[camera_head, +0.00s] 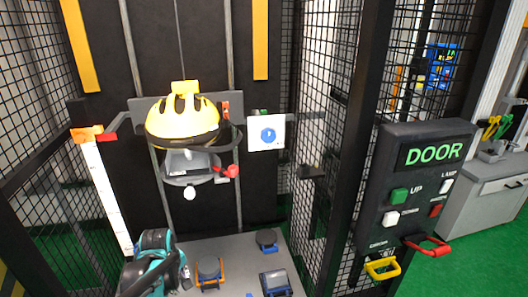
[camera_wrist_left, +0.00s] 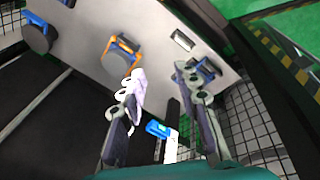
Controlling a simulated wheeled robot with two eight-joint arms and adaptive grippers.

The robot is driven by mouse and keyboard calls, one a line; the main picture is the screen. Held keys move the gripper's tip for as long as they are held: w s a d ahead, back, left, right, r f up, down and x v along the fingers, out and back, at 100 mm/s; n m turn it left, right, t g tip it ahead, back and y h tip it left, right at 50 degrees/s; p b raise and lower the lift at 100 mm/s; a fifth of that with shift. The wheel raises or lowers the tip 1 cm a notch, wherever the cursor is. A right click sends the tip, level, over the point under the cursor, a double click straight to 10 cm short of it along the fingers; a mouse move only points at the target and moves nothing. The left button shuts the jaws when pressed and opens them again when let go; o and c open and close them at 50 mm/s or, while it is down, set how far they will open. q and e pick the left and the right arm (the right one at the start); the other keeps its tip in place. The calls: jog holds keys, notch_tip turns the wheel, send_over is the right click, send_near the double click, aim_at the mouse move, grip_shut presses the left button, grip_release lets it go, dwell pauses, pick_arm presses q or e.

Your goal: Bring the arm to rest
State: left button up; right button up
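My left arm (camera_head: 155,262), teal and dark grey, comes in at the bottom left of the head view, low over the grey base plate (camera_head: 235,248). The gripper end is hard to make out there. In the left wrist view my left gripper (camera_wrist_left: 160,76) has its two fingers spread wide, with nothing between them. The base plate (camera_wrist_left: 150,62) lies beyond the fingers, with an orange-framed block (camera_wrist_left: 118,52) and blue-trimmed blocks on it. My right gripper is not in view.
A yellow helmet (camera_head: 182,120) sits on a carriage inside the mesh cage. A white tag with a blue dial (camera_head: 267,134) hangs beside it. A DOOR control box (camera_head: 413,185) is on the right post, with a yellow handle (camera_head: 382,268) below. Green floor lies right.

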pick_arm(q)
jog(key=s+d+r+m+t, duration=0.2)
jog(key=s+d+r+m, duration=0.2)
jog(key=s+m, duration=0.2)
jog(key=s+d+r+m+t, duration=0.2)
jog(key=s+d+r+m, duration=0.2)
jog(key=s, duration=0.5)
jog(key=m, duration=0.2)
jog(key=shift+s+r+m, duration=0.15)
jog(key=shift+s+m, duration=0.15)
jog(key=shift+d, duration=0.1)
